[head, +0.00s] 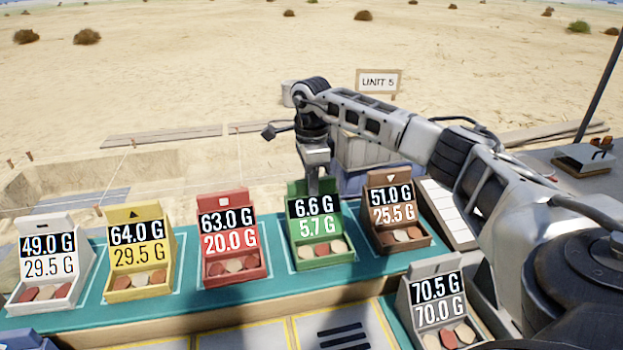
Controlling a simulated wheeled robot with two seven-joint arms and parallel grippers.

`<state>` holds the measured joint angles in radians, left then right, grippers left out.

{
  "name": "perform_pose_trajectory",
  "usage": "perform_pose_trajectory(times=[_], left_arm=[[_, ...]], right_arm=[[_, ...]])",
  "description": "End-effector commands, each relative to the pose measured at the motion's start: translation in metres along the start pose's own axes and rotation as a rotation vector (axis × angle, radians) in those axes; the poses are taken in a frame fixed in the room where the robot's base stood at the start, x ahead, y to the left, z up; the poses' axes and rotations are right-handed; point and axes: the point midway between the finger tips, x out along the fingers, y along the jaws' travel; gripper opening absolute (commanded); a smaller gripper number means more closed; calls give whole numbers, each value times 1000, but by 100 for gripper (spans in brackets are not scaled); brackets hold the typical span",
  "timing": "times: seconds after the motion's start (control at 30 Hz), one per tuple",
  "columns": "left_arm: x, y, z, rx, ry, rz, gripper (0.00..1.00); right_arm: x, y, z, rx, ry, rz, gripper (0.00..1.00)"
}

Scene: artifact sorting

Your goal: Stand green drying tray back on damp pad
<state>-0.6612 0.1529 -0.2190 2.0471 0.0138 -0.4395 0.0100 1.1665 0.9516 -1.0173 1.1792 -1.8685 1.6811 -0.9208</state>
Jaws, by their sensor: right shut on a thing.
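The green drying tray (316,226) stands upright on the teal pad (186,297), inside a pale outlined square. Its display reads 6.6 G over 5.7 G, and several pieces lie in its front. My right gripper (318,182) comes down from above and is shut on the top rear of the green tray. The fingertips are mostly hidden behind the tray's back. I cannot tell whether the tray's base presses fully on the pad. My left gripper is not in view.
White (51,259), yellow (139,252) and red (232,241) trays stand left of the green one. A brown tray (398,212) stands close on its right. A grey tray (440,306) sits at front right. My right arm spans the right side.

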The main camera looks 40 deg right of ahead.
Motion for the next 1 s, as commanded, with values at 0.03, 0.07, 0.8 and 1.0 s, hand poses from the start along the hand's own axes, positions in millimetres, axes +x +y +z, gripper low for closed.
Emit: perform_pose_trajectory(times=[0.03, 0.07, 0.8, 1.0], left_arm=[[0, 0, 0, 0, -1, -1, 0], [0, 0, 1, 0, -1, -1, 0], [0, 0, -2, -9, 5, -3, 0], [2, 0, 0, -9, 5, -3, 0]], right_arm=[[0, 0, 0, 0, -2, -2, 0], [0, 0, 0, 0, -2, -2, 0], [-3, -1, 0, 0, -2, -3, 36], [-37, -2, 1, 1, -5, -8, 36]])
